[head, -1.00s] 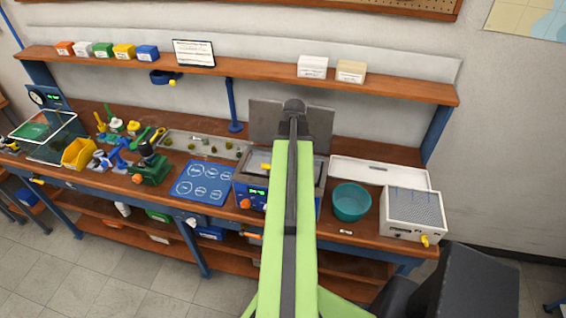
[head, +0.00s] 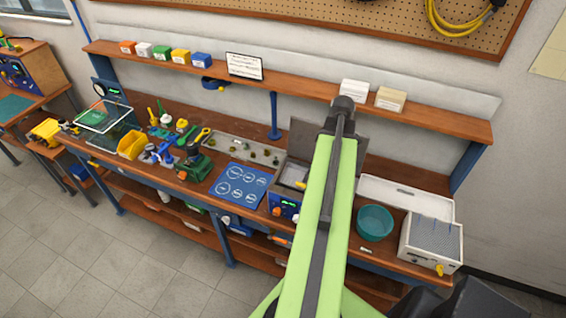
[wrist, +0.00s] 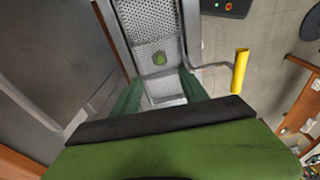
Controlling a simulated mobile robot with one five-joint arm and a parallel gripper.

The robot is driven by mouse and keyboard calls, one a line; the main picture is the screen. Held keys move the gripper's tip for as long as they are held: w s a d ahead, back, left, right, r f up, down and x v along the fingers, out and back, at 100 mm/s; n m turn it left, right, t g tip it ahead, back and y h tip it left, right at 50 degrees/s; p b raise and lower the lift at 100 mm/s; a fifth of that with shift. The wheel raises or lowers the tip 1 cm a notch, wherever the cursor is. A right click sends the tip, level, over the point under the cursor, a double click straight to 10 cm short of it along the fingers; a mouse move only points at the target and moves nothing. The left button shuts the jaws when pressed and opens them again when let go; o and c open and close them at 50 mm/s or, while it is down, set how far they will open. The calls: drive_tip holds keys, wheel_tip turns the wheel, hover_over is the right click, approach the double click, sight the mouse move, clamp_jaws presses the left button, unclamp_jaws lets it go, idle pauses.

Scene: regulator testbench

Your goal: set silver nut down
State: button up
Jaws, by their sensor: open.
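In the wrist view my gripper (wrist: 160,94) is open, its two green fingers spread apart with nothing between them. Beyond the fingertips, a small nut-like piece (wrist: 159,59) lies on the perforated metal floor of a basket (wrist: 146,22). The piece looks greenish here, so I cannot tell whether it is the silver nut. In the head view my arm covers part of the open-lidded metal tank with the blue front (head: 284,207); my gripper and the piece are hidden there.
A yellow handle (wrist: 240,71) sticks out beside the basket. In the head view, a teal bowl (head: 375,222) and a white box (head: 431,241) stand right of the tank. A blue mat with white circles (head: 240,185) and a tray of small parts (head: 240,150) lie left.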

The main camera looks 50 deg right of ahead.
drive_tip(key=w+a+m+g, duration=0.1)
drive_tip(key=w+a, duration=1.7)
drive_tip(key=a, duration=0.3)
drive_tip(key=w+a+m, duration=0.1)
drive_tip(key=w+a, duration=0.1)
drive_tip(key=a, duration=1.2)
drive_tip(key=w+a+m, duration=0.1)
drive_tip(key=w+a, duration=0.2)
drive_tip(key=a, duration=1.2)
drive_tip(key=shift+w+f+m+g+h, duration=0.15)
drive_tip(key=shift+w+m+g+h, duration=0.15)
drive_tip(key=shift+g, duration=0.1)
wheel_tip(320, 180, down, 20)
drive_tip(key=b, duration=2)
